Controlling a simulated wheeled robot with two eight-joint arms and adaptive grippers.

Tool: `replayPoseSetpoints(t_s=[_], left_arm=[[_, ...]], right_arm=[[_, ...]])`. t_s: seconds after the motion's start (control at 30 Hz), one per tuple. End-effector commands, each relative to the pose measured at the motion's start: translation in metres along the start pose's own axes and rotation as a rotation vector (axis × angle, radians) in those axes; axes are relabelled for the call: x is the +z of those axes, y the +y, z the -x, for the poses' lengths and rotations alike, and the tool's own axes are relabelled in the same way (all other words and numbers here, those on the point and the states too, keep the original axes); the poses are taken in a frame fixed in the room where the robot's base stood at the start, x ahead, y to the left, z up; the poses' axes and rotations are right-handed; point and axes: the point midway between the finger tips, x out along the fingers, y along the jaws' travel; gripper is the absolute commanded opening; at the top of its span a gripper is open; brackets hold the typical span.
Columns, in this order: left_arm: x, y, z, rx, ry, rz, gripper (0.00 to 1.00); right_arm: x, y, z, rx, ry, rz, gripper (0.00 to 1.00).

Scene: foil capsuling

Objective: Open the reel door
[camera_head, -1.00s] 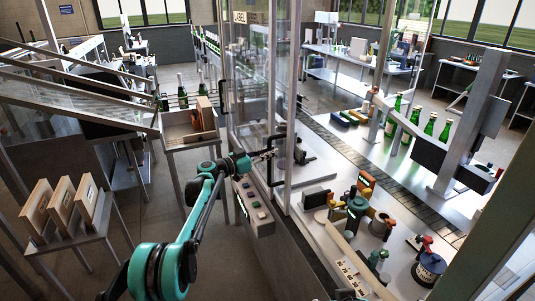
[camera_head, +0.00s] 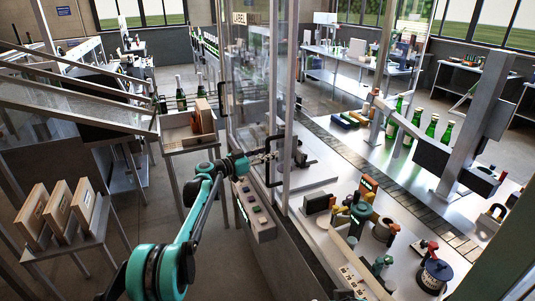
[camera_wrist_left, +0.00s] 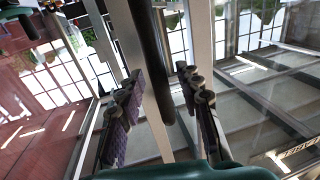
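The reel door is a tall clear panel in a metal frame (camera_head: 287,100), near the middle of the head view, and it looks closed. A black bar handle (camera_head: 268,172) stands upright on its near side. The handle also shows in the left wrist view as a thick dark bar (camera_wrist_left: 151,50). My left gripper (camera_head: 267,156) is at the handle's height. In the left wrist view my left gripper (camera_wrist_left: 162,95) is open, with the dark bar running between its spread fingers. I cannot tell whether either finger touches it. My right gripper is not in view.
A button panel (camera_head: 257,212) sits below my left wrist. A small table with a wooden crate (camera_head: 186,128) stands left of the door. Right of it, a bench holds a conveyor (camera_head: 385,165), green bottles (camera_head: 431,126) and small devices. Boxes (camera_head: 58,208) stand on a rack at lower left.

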Motion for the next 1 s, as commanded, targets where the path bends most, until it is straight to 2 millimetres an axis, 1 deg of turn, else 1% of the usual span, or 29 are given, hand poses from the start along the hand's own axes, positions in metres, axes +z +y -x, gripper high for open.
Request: replayPoseSetpoints(t_s=[0.13,0.23,0.37,0.5,0.6,0.7,0.83,1.0], left_arm=[[0.0,0.0,0.003,0.0,0.0,0.0,0.35],[-0.001,0.0,0.014,-0.001,0.0,0.0,0.35],[-0.001,-0.001,0.04,-0.002,0.0,0.0,0.35],[0.0,-0.001,0.072,-0.003,0.0,0.0,0.35],[0.0,-0.001,0.092,-0.002,0.0,0.0,0.35],[0.0,-0.001,0.107,-0.002,0.0,0.0,0.35],[0.0,0.0,0.117,-0.001,0.0,0.0,0.35],[0.0,0.0,0.121,0.0,0.0,0.0,0.35]], right_arm=[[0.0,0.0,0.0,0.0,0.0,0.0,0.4],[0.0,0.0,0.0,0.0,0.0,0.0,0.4],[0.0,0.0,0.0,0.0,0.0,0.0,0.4],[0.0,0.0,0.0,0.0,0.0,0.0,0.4],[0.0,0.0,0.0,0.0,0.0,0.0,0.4],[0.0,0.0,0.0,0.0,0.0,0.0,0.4],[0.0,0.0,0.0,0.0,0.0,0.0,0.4],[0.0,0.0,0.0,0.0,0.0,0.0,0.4]])
